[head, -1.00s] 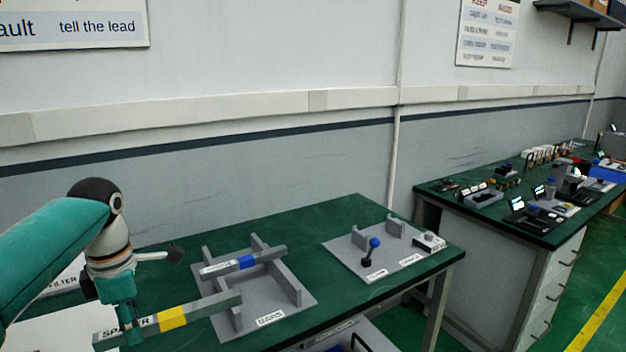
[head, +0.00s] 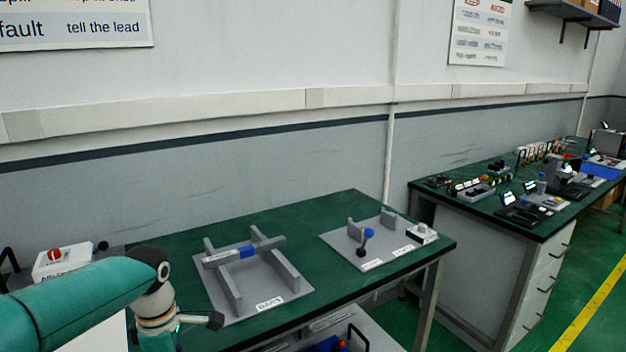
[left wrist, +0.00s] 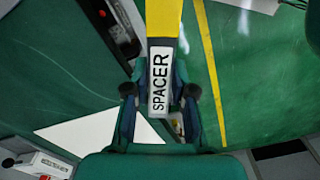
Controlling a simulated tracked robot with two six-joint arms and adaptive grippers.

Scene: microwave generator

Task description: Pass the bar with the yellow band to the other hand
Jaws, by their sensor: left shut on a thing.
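The bar with the yellow band (left wrist: 163,22) shows in the left wrist view, pointing up the picture, with a white SPACER label (left wrist: 160,82) at its near end. My left gripper (left wrist: 160,92) is shut on the bar around the labelled end, with a finger on each side. The bar's far end runs out of the top of that view. In the head view only my left arm shows at the lower left; the bar and the left fingers are out of sight there. My right gripper is in neither view.
A grey rack (head: 236,298) on the green bench (head: 340,205) carries a bar with a blue band (head: 245,252). To its right is a grey plate with a blue-knobbed lever (head: 366,242). A white box with a red knob (head: 62,262) stands at the left. A second bench is farther right.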

